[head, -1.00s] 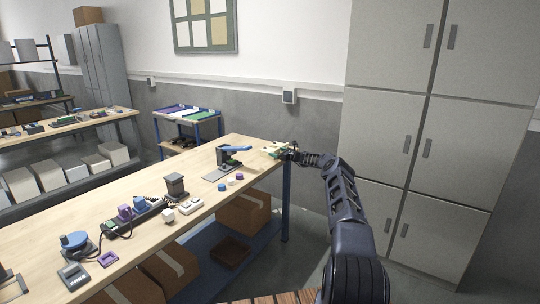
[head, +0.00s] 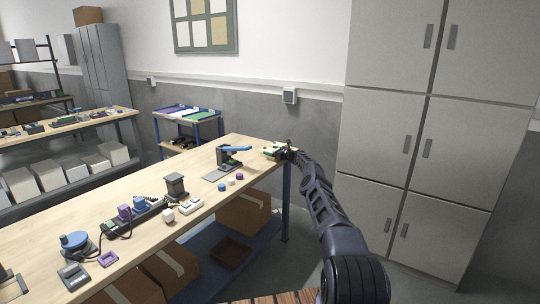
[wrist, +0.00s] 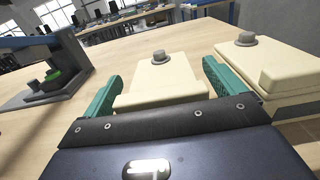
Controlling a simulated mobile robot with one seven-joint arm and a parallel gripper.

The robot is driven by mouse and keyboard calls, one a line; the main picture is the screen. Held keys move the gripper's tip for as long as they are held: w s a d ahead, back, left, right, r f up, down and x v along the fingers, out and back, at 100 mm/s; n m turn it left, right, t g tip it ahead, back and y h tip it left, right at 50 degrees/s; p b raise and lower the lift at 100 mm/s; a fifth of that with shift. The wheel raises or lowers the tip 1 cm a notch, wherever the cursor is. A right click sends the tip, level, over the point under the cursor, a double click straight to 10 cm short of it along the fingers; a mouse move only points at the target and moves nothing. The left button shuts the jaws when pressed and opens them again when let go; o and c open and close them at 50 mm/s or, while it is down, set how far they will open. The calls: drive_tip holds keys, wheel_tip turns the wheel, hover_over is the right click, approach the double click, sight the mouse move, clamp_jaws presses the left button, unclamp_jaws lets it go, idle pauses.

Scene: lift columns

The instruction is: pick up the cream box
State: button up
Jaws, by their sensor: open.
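A cream box (wrist: 160,82) with a grey knob on top sits on the workbench, in the middle of the wrist view. My gripper (wrist: 160,80) is open, with one teal finger on each side of this box. The near part of the box is hidden behind my gripper's body, and I cannot tell whether the fingers touch it. A second cream box (wrist: 270,66) with a similar knob stands just right of the right finger. In the head view my gripper (head: 285,152) is at the bench's far right end, beside small cream shapes (head: 271,149).
A dark device with a blue lever (head: 230,155) stands left of the boxes; it also shows in the wrist view (wrist: 45,70). Small blue and purple pieces (head: 231,182) lie nearer on the workbench (head: 120,250). Tall grey cabinets (head: 430,130) stand to the right.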

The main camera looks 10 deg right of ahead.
drive_tip(key=shift+c, duration=0.2)
drive_tip(key=c, duration=1.3)
drive_tip(key=shift+r, duration=0.1)
